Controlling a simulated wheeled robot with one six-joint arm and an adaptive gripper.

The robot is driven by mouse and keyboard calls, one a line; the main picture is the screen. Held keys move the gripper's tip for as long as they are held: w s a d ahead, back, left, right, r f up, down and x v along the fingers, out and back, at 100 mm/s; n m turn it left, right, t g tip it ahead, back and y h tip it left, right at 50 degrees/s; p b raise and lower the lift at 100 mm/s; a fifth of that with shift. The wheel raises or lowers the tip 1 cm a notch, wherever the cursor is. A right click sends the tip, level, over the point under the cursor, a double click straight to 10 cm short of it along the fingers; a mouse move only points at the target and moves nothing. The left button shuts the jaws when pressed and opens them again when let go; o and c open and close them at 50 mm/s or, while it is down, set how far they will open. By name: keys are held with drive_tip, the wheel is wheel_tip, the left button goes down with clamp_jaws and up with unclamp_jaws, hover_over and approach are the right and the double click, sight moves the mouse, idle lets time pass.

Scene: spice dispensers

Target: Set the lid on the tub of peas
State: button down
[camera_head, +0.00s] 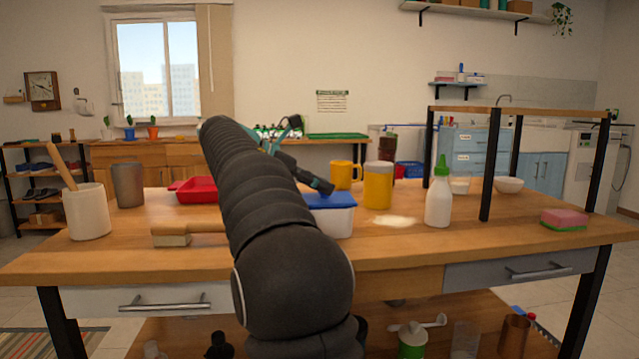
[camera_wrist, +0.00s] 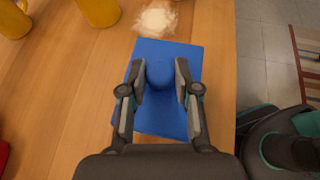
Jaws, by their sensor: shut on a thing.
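The blue lid (camera_head: 332,201) is at the top of the white tub (camera_head: 336,222), behind my arm in the head view. The wrist view shows the flat blue lid (camera_wrist: 160,118) from above, with a round knob in its middle. My gripper (camera_wrist: 160,75) is shut on that knob; the gripper (camera_head: 322,186) also shows just above the lid in the head view. The lid covers the tub's top, and I cannot tell whether it rests fully on the rim. The peas are hidden. My arm hides the tub's left part.
A yellow-and-white canister (camera_head: 378,186), a yellow mug (camera_head: 344,175) and a green-capped bottle (camera_head: 438,198) stand to the right. A pale powder spill (camera_head: 394,221) lies between. A red tray (camera_head: 197,190) and a wooden-handled brush (camera_head: 180,232) lie to the left.

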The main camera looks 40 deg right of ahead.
drive_tip(key=shift+f, duration=0.1)
drive_tip(key=c, duration=0.8)
unclamp_jaws()
drive_tip(key=shift+c, duration=0.2)
drive_tip(key=shift+r, duration=0.35)
drive_tip(key=p+v, duration=0.4)
drive_tip(key=v, duration=0.8)
drive_tip(key=shift+s+a+f, duration=0.1)
drive_tip(key=shift+f, duration=0.05)
